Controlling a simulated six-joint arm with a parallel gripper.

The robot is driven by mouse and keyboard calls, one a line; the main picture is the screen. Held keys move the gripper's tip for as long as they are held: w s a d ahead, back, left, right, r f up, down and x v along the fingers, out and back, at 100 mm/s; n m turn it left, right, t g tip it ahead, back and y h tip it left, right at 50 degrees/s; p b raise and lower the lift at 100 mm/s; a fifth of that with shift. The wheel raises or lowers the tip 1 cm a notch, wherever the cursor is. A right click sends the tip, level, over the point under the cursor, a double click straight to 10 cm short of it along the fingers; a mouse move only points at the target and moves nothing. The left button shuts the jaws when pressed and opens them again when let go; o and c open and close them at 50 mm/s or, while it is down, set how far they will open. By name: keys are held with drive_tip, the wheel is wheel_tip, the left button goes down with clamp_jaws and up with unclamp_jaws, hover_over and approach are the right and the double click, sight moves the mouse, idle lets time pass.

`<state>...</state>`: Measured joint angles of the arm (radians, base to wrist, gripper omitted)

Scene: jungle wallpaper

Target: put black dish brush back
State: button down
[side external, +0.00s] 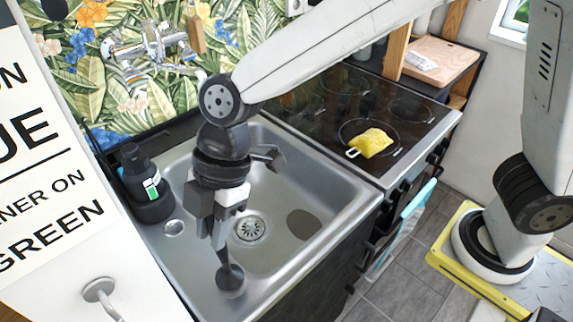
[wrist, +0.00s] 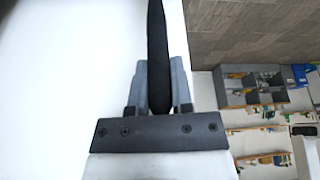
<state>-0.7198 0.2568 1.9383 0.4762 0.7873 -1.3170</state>
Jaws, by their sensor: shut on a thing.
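My gripper (side external: 213,232) is above the sink basin and points down. It is shut on the black dish brush (side external: 231,279), whose round dark head hangs below the fingers near the front left of the basin. In the wrist view the brush's black handle (wrist: 158,45) stands between the two grey fingers of my gripper (wrist: 160,85). Whether the head touches the sink is hard to tell. A black round holder (side external: 153,210) stands at the sink's left edge, left of my gripper, with a dark bottle (side external: 139,170) with a green and white label in it or just behind it.
The steel sink (side external: 330,190) has a drain (side external: 249,229) in its floor. A tap (side external: 150,43) is on the leafy back wall. A yellow sponge or cloth (side external: 371,143) lies on the black hob (side external: 425,115) to the right. A large printed sign (side external: 45,150) stands at the left.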

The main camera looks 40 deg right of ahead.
drive_tip(key=shift+a+f, duration=0.1)
drive_tip(key=shift+w+a+f, duration=0.1)
drive_tip(key=shift+w+f, duration=0.1)
drive_tip(key=shift+f, duration=1.7)
drive_tip(key=c, duration=0.5)
unclamp_jaws()
drive_tip(key=v, duration=1.2)
